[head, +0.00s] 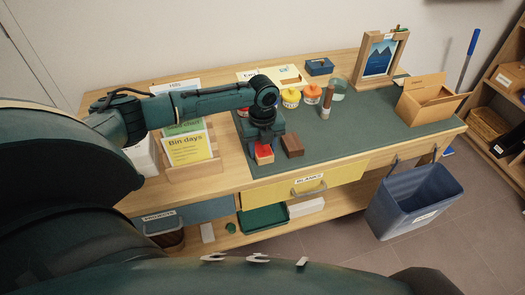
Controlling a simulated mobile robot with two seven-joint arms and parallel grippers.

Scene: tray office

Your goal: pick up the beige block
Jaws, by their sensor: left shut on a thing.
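My left gripper (263,146) points down over the front part of the green desk mat (340,145). It is shut on a small block, the beige block (265,159), whose pale wooden side shows just below a red patch between the fingers. The gripper hides most of the block. I cannot tell whether the block touches the mat or is a little above it. A dark brown block (292,146) lies on the mat close to the right of the gripper. My right gripper is not in view.
Yellow and orange-red jars (290,98) (312,94) and a brown upright bottle (327,102) stand behind. A cardboard box (425,100) and picture frame (381,57) stand right. A yellow "Bin days" sign (188,148) stands left. The mat's right middle is clear.

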